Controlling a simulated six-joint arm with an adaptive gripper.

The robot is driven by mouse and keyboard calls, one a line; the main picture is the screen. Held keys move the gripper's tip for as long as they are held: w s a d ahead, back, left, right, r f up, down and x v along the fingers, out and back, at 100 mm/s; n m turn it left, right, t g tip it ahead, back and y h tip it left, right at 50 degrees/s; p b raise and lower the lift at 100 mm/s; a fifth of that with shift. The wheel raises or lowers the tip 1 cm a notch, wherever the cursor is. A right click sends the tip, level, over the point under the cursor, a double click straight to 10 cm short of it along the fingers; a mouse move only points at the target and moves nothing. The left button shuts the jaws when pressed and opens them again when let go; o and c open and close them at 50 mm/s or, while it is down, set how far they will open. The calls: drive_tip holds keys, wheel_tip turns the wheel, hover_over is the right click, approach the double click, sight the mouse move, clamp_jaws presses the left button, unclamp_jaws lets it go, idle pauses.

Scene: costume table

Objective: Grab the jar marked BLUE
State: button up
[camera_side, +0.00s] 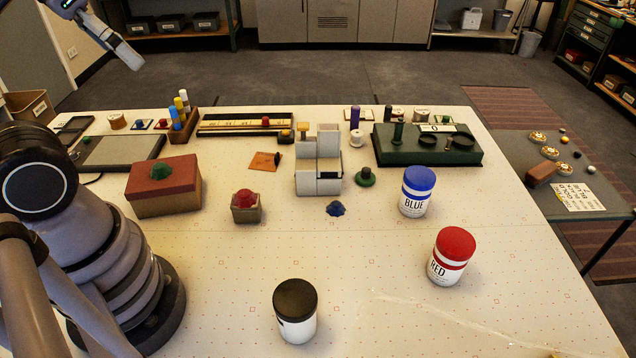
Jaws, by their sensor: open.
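The jar marked BLUE (414,204) stands upright on the white table right of centre. It has a blue lid, a white body and a blue band with the word BLUE. A similar jar marked RED (446,269), with a red lid, stands nearer the camera and slightly to the right. A jar with a black lid (297,326) stands at the front centre; its label is mostly turned away. My gripper (127,54) is at the upper left, partly cut off by the top edge, empty and far from all three jars. It is open.
A dark green box with knobs (430,157) lies behind the BLUE jar. A red-brown box (163,195) is farther left. The white table (370,270) is clear between the jars.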

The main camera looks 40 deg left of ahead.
drive_tip(key=w+d+f+m+g+y, duration=0.15)
drive_tip(key=w+f+m+y, duration=0.3)
drive_tip(key=w, duration=0.45)
drive_tip(key=w+d+f+m+y, duration=0.25)
drive_tip(key=w+m, duration=0.35)
drive_tip(key=w, duration=0.3)
drive_tip(key=w+d+f+m+y, duration=0.1)
drive_tip(key=w+f+m+y, duration=0.35)
drive_tip(key=w, duration=0.35)
drive_tip(key=m+t+h, duration=0.5)
drive_tip(key=m+t, duration=0.8)
drive_tip(key=m, duration=0.4)
approach(414, 199)
drive_tip(key=shift+s+a+r, duration=0.1)
drive_tip(key=shift+s+r, duration=0.2)
drive_tip(key=shift+r, duration=0.15)
drive_tip(key=shift+w+f, duration=0.1)
drive_tip(key=shift+f, duration=0.1)
drive_tip(key=x, duration=0.7)
drive_tip(key=shift+w+f, duration=0.15)
drive_tip(key=shift+w, duration=0.3)
drive_tip(key=x, duration=0.5)
drive_tip(key=shift+w+a, duration=0.15)
drive_tip(key=shift+w, duration=0.1)
drive_tip(key=shift+c, duration=0.4)
